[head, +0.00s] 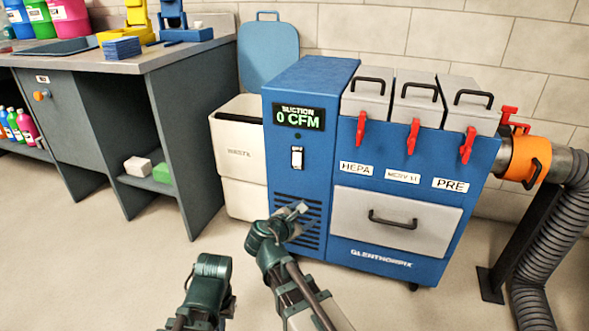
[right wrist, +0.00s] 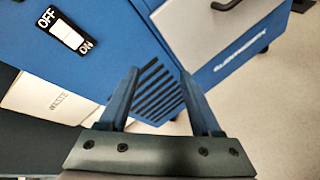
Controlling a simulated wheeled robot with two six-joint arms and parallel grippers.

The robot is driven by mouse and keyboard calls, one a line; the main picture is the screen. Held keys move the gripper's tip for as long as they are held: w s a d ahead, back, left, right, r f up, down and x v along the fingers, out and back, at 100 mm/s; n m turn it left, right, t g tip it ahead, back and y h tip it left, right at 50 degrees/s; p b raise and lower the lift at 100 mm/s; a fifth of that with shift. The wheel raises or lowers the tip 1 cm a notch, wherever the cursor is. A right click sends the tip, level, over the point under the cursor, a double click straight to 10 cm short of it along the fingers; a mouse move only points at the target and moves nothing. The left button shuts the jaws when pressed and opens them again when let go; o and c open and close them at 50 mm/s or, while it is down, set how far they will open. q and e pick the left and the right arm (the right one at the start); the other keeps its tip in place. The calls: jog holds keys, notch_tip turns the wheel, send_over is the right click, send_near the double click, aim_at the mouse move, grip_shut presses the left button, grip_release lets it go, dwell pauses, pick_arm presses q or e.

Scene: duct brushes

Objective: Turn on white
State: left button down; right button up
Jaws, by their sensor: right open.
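A white rocker switch (head: 297,157) sits on a dark plate on the front of the blue duct-cleaning machine (head: 300,95). In the right wrist view the switch (right wrist: 67,33) is at the upper left, with OFF printed above it and ON below. I cannot tell which side is pressed. The display (head: 299,117) above it reads 0 CFM. My right gripper (head: 297,212) is open and empty, below the switch and in front of the vent slots. Its two fingers (right wrist: 158,82) are spread in the right wrist view, apart from the switch. My left gripper cannot be made out.
A white waste bin (head: 240,190) with its blue lid up stands left of the machine. A grey bench (head: 110,65) is further left. A grey hose (head: 545,245) and black stand are at the right. The floor in front is clear.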

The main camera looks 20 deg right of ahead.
aim_at(297, 156)
jog(key=w+a+r+n+t, duration=0.4)
jog(key=a+r+n+t, duration=0.25)
jog(key=r+n, duration=0.3)
jog(key=shift+n+g, duration=0.35)
jog(key=shift+g, duration=0.1)
jog(key=x, duration=0.9)
jog(key=f+x, duration=0.1)
jog(key=x, duration=0.4)
